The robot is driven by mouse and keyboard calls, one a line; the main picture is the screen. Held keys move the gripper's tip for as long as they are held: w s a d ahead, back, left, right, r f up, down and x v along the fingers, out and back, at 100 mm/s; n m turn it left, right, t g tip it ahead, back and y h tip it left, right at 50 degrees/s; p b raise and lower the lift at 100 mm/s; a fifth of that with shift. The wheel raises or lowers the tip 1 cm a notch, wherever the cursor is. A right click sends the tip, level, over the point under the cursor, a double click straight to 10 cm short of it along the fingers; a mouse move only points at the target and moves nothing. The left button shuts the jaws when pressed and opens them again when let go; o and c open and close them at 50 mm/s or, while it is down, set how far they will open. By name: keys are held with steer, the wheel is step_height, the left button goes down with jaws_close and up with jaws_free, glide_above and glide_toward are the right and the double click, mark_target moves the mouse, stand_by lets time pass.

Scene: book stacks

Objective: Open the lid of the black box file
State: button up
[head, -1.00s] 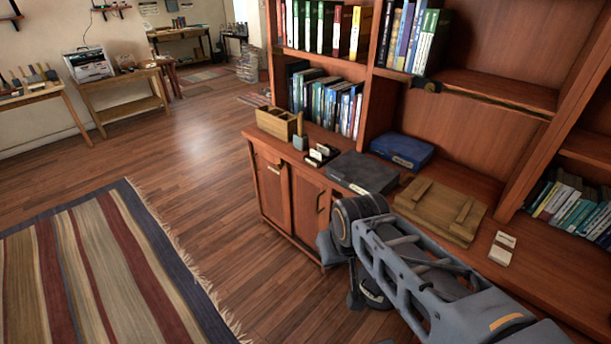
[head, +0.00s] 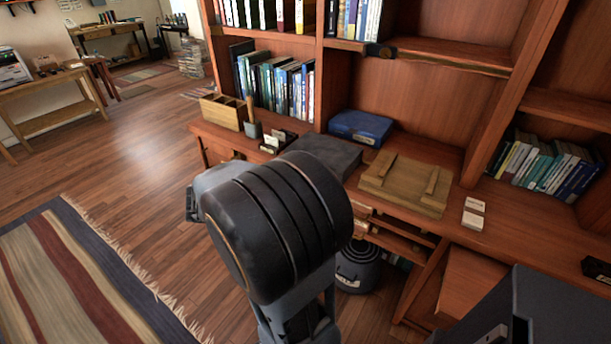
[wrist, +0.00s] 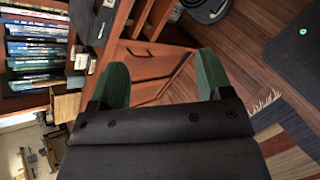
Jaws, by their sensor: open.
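The black box file (head: 330,152) lies closed on the cabinet top in the head view, dark grey and flat. My arm hides its near side and part of its front. In the wrist view a dark box that looks like it (wrist: 92,18) shows at the top left, cut by the frame edge. My gripper (wrist: 162,76) has two green fingers spread wide with nothing between them. It is apart from the box, over the cabinet front and floor. My own arm hides the fingers in the head view.
A blue box (head: 360,127) stands behind the box file, and a wooden box (head: 405,184) lies to its right. White cards (head: 474,212) lie farther right.

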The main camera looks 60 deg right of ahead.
steer(key=w+d+f+n+t+h+b, duration=0.1)
steer(key=w+d+f+n+h+b, duration=0.1)
steer(key=d+f+n+h, duration=0.4)
steer(key=w+d+f+n+t+h+b, duration=0.1)
steer(key=w+d+n+b, duration=0.25)
steer(key=d, duration=0.45)
steer(key=shift+n, duration=0.65)
steer(key=d, duration=1.3)
steer(key=shift+s+d+f+p, duration=0.1)
steer(key=shift+s+d+p, duration=0.15)
steer(key=shift+s+p, duration=0.05)
